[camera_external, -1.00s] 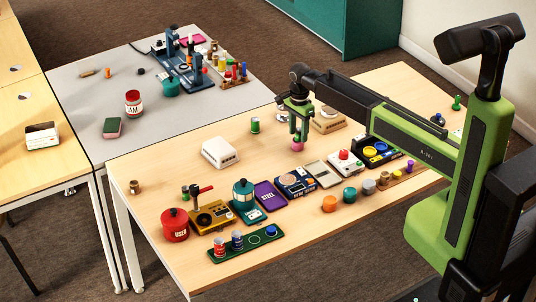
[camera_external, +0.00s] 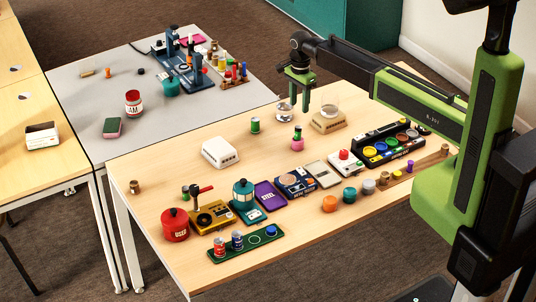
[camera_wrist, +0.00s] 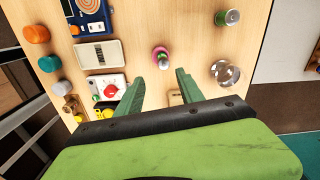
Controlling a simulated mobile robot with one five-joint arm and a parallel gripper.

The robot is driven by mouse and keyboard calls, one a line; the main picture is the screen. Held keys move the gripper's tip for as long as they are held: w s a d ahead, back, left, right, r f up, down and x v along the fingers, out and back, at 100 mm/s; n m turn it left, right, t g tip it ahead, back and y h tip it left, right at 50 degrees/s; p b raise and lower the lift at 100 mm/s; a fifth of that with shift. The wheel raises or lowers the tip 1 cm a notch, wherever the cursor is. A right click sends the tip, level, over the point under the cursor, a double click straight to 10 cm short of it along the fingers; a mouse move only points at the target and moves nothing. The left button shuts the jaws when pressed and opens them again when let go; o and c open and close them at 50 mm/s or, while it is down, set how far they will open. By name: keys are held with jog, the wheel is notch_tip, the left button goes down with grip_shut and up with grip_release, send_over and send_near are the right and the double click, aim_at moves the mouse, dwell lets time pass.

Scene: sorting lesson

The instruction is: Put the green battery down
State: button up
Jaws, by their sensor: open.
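A small green upright piece (camera_external: 297,131), which I take for the green battery, stands on a pink round base (camera_external: 297,145) on the wooden table. In the wrist view the green piece (camera_wrist: 161,54) sits within the pink ring, just beyond my fingertips. I cannot tell whether it rests on or in the pink base. My gripper (camera_external: 297,97) is open and empty, above the piece and clear of it. Its two green fingers (camera_wrist: 160,77) are spread apart in the wrist view.
A green can (camera_external: 255,125) stands to the left, and a clear glass (camera_external: 285,113) stands behind. A white box (camera_external: 220,152) is farther left. Several devices line the front, among them a white one with a red knob (camera_external: 345,162). Bare wood surrounds the pink base.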

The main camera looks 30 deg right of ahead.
jog(key=s+d+n, duration=1.5)
jog(key=s+n, duration=0.1)
jog(key=s, duration=0.2)
jog(key=shift+d, duration=0.35)
